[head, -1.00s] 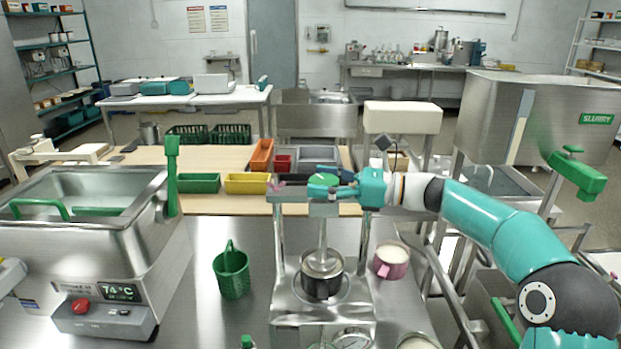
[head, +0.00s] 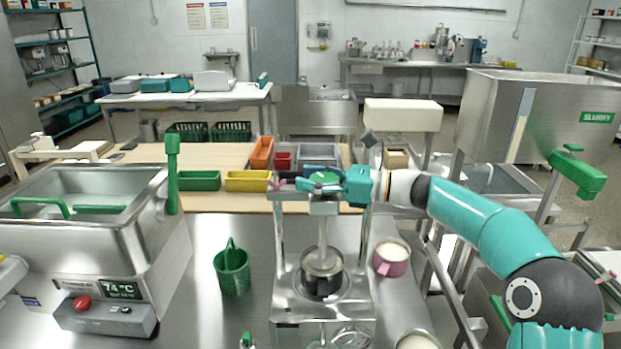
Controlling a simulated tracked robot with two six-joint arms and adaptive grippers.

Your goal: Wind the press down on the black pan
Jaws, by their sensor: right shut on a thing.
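The press (head: 366,240) is a metal frame with two posts on the steel bench. A screw (head: 322,225) runs down its middle to a round press plate (head: 322,262). The black pan (head: 322,286) stands on the press base under the plate, which sits at its mouth; whether they touch is unclear. My right gripper (head: 312,181) reaches in from the right at the top of the press. My left gripper is not in view.
A green basket (head: 232,270) stands left of the press and a pink mug (head: 391,259) close on its right. A steel tank (head: 90,235) with green handles fills the left. The slurry hopper (head: 540,115) stands right, behind my arm. Coloured bins (head: 248,181) lie behind.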

